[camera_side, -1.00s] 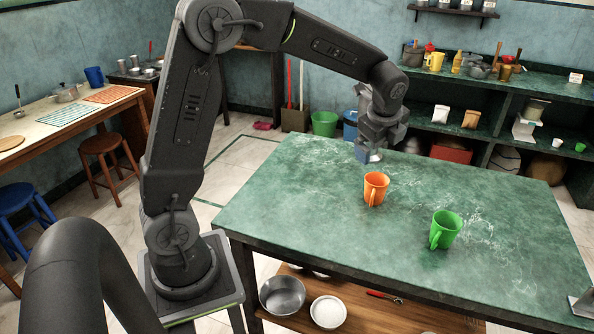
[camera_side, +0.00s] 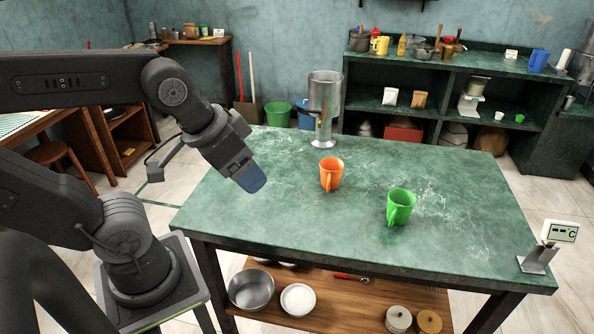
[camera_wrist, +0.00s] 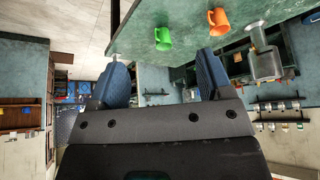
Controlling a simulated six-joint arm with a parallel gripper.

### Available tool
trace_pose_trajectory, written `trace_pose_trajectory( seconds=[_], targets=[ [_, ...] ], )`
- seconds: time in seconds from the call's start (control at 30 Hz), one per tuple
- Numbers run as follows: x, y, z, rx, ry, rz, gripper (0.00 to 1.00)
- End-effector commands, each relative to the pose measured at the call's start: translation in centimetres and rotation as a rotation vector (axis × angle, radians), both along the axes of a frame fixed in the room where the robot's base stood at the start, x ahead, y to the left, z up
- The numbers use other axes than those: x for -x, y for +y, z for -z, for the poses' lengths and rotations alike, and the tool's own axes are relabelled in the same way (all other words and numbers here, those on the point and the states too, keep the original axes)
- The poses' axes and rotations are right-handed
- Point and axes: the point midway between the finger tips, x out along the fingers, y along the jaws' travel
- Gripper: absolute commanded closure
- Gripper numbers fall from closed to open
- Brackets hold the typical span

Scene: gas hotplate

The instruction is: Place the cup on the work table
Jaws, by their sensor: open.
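An orange cup (camera_side: 330,172) stands upright on the green work table (camera_side: 290,215), near its middle. A green cup (camera_side: 399,206) stands upright on the table to its right and nearer the front. Both also show in the wrist view, the green cup (camera_wrist: 163,37) and the orange cup (camera_wrist: 218,20), beyond my fingers. My gripper (camera_side: 252,182) hangs at the table's left side, to the left of the orange cup and apart from both cups. In the wrist view, the blue fingers of my gripper (camera_wrist: 162,78) are spread with nothing between them.
A tall metal vessel (camera_side: 322,105) stands at the table's back edge, behind the orange cup. A small display on a stand (camera_side: 548,245) sits at the front right corner. A yellow mug (camera_side: 380,45) and a blue mug (camera_side: 539,60) are on the back counter. The table's front left is clear.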

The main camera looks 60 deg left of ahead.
Motion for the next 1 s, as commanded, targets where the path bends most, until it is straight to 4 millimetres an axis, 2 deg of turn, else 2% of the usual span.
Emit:
trace_pose_trajectory(
  seconds=[0.07,0.3,0.6,0.77,1.0],
  targets=[
    [0.0,0.0,0.0,-0.001,0.0,0.0,0.34],
    [0.0,0.0,0.0,-0.002,0.0,0.002,0.57],
    [-0.2,0.2,0.3,-0.023,0.02,0.011,0.57],
    [-0.9,1.5,2.5,-0.16,0.164,0.07,0.57],
    [-3.1,5.5,7.1,-0.549,0.492,0.25,0.57]
  ],
)
